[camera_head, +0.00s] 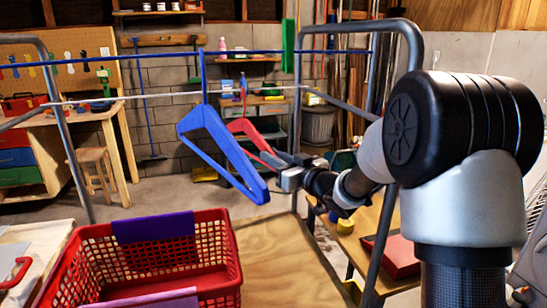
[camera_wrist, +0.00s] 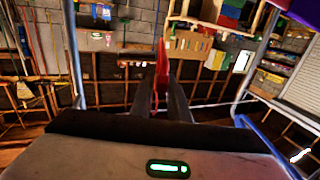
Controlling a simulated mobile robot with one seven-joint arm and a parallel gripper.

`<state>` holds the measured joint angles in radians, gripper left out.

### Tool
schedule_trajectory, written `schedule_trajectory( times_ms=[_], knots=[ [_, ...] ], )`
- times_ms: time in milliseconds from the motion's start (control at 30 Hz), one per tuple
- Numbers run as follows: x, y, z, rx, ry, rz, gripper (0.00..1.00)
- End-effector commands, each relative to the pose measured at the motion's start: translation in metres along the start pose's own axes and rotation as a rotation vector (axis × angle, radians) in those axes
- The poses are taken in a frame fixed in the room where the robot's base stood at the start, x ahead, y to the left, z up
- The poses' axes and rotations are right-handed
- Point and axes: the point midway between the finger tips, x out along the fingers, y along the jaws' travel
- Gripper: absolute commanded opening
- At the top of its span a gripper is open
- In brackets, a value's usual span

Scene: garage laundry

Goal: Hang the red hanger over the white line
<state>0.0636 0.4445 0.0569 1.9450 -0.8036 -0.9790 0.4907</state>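The red hanger (camera_head: 243,127) is partly hidden behind the blue hanger in the head view. Its hook shows near the white line (camera_head: 150,96); I cannot tell whether it is over or beside the line. My gripper (camera_head: 283,168) is at the right end of the red hanger. In the wrist view, the fingers (camera_wrist: 162,88) reach forward with the red hanger (camera_wrist: 162,62) edge-on between their tips, and they look shut on it.
A blue hanger (camera_head: 215,140) hangs from the blue line (camera_head: 150,57), nearer than the red one. A green piece (camera_head: 288,48) is on the blue line. The grey rack frame (camera_head: 412,60) stands close to my arm. A red basket (camera_head: 150,255) with purple cloths stands below.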

Motion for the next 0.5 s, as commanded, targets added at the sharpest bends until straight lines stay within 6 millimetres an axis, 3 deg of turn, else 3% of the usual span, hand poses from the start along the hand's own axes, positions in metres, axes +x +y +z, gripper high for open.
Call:
schedule_trajectory(
  times_ms=[100,367,500],
  knots=[
    [0.000,0.000,0.000,0.000,0.000,0.000,0.32],
    [-0.001,0.000,0.000,0.000,-0.001,0.000,0.32],
    [-0.012,0.001,0.000,-0.001,-0.002,0.002,0.32]
  ],
)
